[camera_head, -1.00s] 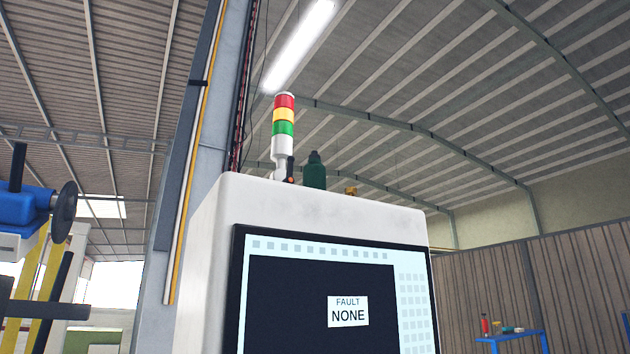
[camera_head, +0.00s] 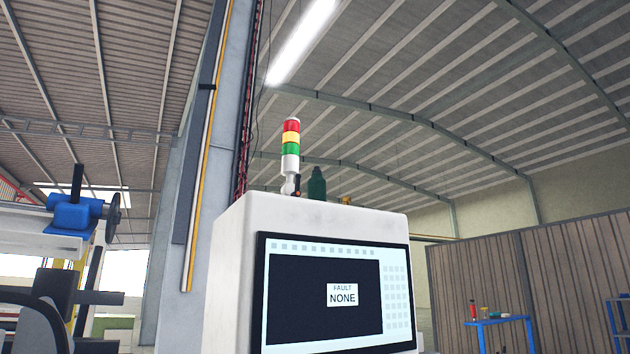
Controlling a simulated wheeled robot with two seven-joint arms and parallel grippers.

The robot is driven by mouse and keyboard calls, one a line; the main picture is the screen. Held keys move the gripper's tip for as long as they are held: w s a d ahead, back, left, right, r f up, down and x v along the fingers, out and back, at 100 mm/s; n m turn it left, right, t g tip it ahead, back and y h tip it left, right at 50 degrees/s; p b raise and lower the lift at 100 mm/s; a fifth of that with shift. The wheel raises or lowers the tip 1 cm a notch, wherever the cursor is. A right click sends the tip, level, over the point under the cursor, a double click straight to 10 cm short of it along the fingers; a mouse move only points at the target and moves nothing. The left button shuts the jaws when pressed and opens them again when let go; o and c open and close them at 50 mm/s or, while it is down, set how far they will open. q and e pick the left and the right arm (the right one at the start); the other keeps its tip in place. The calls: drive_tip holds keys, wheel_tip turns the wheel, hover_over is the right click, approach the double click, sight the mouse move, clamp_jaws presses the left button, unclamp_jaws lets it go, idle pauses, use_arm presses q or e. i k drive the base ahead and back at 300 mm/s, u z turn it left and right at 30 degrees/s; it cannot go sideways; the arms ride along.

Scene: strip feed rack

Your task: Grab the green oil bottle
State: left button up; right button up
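The green oil bottle (camera_head: 317,185) stands upright on top of a tall white cabinet (camera_head: 232,262). It is dark green with a narrower neck, and its base is partly hidden by the cabinet's top edge. It stands just right of a signal tower (camera_head: 291,150) with red, yellow and green bands. A small dark and orange item (camera_head: 298,188) sits between the tower and the bottle. Neither of my grippers shows in the head view.
The cabinet's screen (camera_head: 325,295) reads "FAULT NONE". Blue and black machinery (camera_head: 75,214) stands at the left. A grey column (camera_head: 212,170) rises behind the cabinet. A blue table (camera_head: 500,321) with small items stands at the right, before a brown wall (camera_head: 480,270).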

sight(316, 186)
drive_tip(key=u, duration=0.65)
drive_tip(key=i, duration=1.15)
drive_tip(key=z, duration=0.3)
